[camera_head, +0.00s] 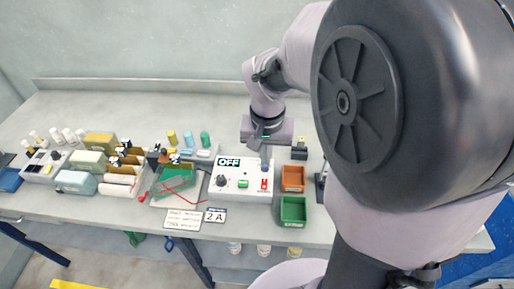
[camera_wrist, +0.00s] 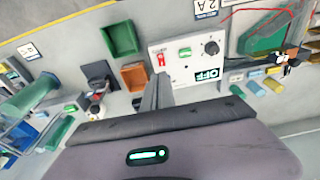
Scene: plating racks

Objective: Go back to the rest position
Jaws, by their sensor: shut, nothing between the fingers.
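My gripper (camera_head: 264,140) hangs above the table (camera_head: 214,118), just behind the white control box (camera_head: 240,187) marked OFF. Its fingers are shut with nothing between them. In the wrist view the fingers (camera_wrist: 158,82) show as a dark narrow shape pointing toward the control box (camera_wrist: 186,52). My arm reaches in from the right in the head view and covers the right part of the table.
An orange bin (camera_head: 292,179) and a green bin (camera_head: 293,211) stand right of the box. Left are a green board with red wires (camera_head: 175,182) and several boxes (camera_head: 100,140). The rear table strip is clear. A "2 A" card (camera_head: 214,216) lies in front.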

